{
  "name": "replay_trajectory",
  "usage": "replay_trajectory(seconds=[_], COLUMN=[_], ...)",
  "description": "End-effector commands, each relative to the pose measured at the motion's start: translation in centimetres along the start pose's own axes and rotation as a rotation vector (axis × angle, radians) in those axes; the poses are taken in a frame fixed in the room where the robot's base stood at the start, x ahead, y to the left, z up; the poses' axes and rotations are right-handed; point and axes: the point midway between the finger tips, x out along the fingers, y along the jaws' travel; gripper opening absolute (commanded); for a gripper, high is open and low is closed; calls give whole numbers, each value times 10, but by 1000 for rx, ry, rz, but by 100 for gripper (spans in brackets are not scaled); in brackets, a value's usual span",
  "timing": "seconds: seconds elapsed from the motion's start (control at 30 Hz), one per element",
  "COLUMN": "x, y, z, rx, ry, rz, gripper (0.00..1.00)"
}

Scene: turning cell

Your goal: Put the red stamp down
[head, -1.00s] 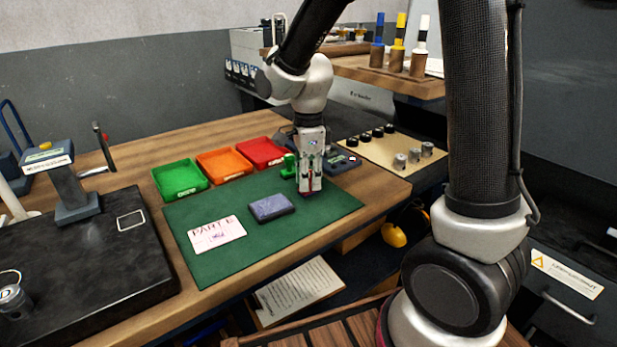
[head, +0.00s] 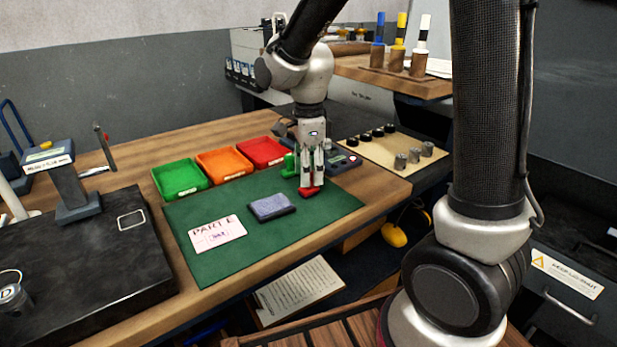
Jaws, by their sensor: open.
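The red stamp (head: 309,192) stands on the green mat (head: 222,262), right of the ink pad. Only its low red part shows below my fingers; the rest is hidden. My gripper (head: 311,184) points down right over it, with its fingers open around or just above the stamp; I cannot tell whether they touch it. A green stamp (head: 289,165) stands just left of and behind my gripper.
The blue-grey ink pad (head: 271,206) and a paper card (head: 217,233) lie on the mat. Green (head: 180,178), orange (head: 223,164) and red (head: 263,152) trays line its back edge. A dark device (head: 342,161) sits behind right. The mat's front is clear.

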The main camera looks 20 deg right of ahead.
Motion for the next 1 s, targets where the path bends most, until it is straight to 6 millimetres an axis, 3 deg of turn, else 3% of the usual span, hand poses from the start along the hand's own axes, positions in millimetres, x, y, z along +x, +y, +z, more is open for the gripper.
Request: replay_trajectory(seconds=[0.2, 0.4, 0.7, 0.87, 1.0], x=[-52, -87, -102, -118, -137], y=[-1, 0, 2, 22, 63], z=[0, 0, -3, -35, -84], rx=[0, 0, -17, -229, -617], ry=[-2, -1, -2, -17, -2], rz=[-5, -3, -4, -57, -156], gripper=[46, 46, 46, 46, 46])
